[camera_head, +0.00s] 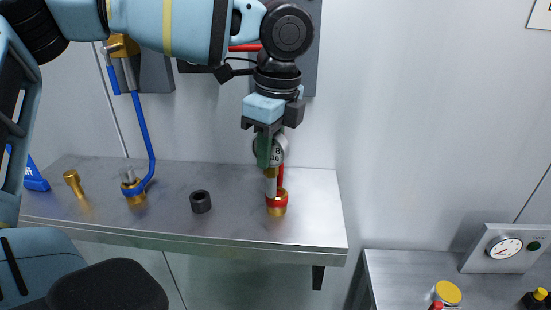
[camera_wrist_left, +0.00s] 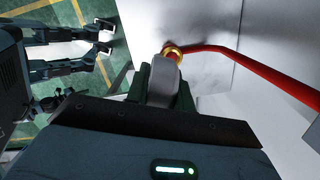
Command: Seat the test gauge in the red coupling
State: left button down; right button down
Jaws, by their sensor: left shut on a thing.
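My left gripper (camera_head: 268,148) is shut on the test gauge (camera_head: 280,150), a round pale dial in a dark rim with a stem below. It holds the gauge upright over the shelf's right end. The stem's lower end meets the top of the red coupling (camera_head: 277,204), a brass fitting with a red collar and red hose; I cannot tell how far in it sits. In the left wrist view the fingers (camera_wrist_left: 164,85) flank the grey gauge body (camera_wrist_left: 163,80), and the brass and red coupling (camera_wrist_left: 172,51) shows just beyond. My right gripper is not seen.
The metal shelf (camera_head: 235,230) also holds a black ring (camera_head: 201,202), a blue-collared coupling (camera_head: 133,188) with a blue hose, and a brass plug (camera_head: 73,184). A lower bench (camera_head: 400,280) at right carries a gauge panel (camera_head: 505,247) and a yellow-lidded jar (camera_head: 447,293).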

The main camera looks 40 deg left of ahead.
aim_at(276, 159)
pick_arm(q)
jog(key=shift+w+a, duration=0.2)
jog(key=shift+w, duration=0.7)
jog(key=shift+w, duration=0.1)
jog(key=shift+w+a+f, duration=0.1)
jog(key=shift+w, duration=0.2)
jog(key=shift+f, duration=1.75)
jog(key=shift+f, duration=0.2)
jog(key=c, duration=1.2)
grip_release()
jog(key=shift+r, duration=0.15)
